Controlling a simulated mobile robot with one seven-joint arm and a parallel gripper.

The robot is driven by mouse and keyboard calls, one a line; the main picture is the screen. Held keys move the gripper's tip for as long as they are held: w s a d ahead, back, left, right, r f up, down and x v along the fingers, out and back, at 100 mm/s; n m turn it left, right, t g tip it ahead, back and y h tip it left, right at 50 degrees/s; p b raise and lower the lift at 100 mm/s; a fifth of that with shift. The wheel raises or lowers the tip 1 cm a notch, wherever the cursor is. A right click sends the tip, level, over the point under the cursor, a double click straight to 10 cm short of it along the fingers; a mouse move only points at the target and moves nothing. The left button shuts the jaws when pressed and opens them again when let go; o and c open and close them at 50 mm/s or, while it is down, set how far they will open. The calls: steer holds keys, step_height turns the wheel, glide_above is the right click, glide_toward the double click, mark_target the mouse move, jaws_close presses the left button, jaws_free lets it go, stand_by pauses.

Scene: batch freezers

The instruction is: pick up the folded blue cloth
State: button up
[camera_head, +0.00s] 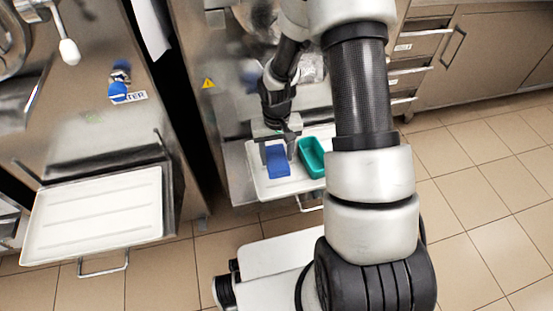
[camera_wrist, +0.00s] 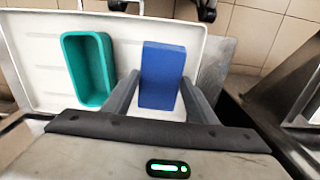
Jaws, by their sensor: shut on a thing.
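The folded blue cloth (camera_head: 277,161) is a flat blue block shape in the white tray, to the left of a green container. In the wrist view the cloth (camera_wrist: 162,76) stands between my two fingers. My gripper (camera_head: 277,146) is shut on the cloth, with one finger on either side of it; it also shows in the wrist view (camera_wrist: 158,98). The cloth is at or just above the tray floor; I cannot tell which.
The green container (camera_head: 312,157) sits in the white tray (camera_head: 262,184) close beside the cloth. Another white tray (camera_head: 92,214), empty, is on the left machine. A blue-handled tap (camera_head: 119,92) is above it. Drawers and tiled floor lie at the right.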

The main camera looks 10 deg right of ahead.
step_height(320, 180, up, 2)
steer(key=shift+s, duration=0.15)
steer(key=s+p, duration=1)
steer(key=s, duration=0.9)
steer(key=shift+s+f+p, duration=0.15)
steer(key=shift+f+p, duration=0.1)
steer(key=shift+p, duration=0.15)
